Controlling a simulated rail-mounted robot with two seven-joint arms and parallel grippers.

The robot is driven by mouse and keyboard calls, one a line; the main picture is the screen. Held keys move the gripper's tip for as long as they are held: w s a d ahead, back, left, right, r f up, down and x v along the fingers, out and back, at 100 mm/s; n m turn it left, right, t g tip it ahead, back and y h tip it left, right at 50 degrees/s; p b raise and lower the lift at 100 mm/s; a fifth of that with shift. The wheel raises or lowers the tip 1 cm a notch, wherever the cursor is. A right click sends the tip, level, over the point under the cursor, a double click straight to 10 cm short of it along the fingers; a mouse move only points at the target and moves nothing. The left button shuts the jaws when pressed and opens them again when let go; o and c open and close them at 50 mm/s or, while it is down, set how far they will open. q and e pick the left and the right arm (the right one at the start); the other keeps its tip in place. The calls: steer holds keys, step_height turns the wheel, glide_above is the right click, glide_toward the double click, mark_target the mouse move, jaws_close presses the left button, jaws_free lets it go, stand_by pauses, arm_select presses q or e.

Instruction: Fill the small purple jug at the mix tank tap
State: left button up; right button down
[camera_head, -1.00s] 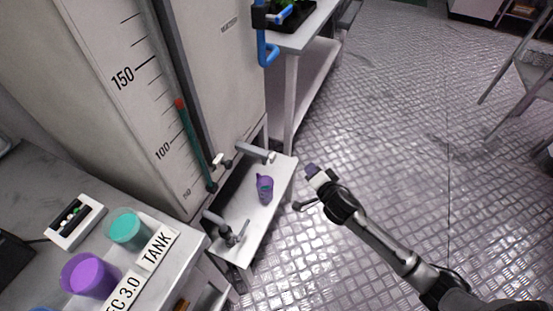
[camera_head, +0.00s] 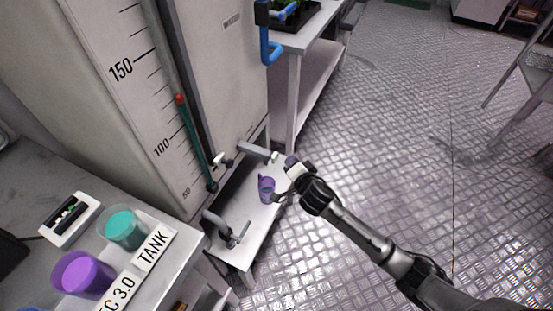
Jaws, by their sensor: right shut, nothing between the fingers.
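The small purple jug (camera_head: 266,188) stands upright on a low white shelf (camera_head: 240,236) below the mix tank (camera_head: 120,95). The grey tap (camera_head: 258,152) sticks out from the tank's lower front, above and slightly left of the jug. My right gripper (camera_head: 287,172) is shut and empty, just right of the jug and near the tap's outlet; whether it touches either I cannot tell. Its fingers are small in the picture. What is inside the jug cannot be made out. My left gripper is not in view.
A second grey tap or valve (camera_head: 222,228) sits at the shelf's left end. The metal floor (camera_head: 400,170) at right is open.

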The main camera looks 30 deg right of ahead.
mark_target(274, 157)
steer(key=shift+w+a, duration=0.35)
steer(key=shift+w, duration=0.15)
stand_by(0.8)
stand_by(0.6)
steer(key=shift+w, duration=0.1)
stand_by(0.4)
steer(key=shift+w+a, duration=0.25)
stand_by(0.4)
steer(key=shift+w, duration=0.1)
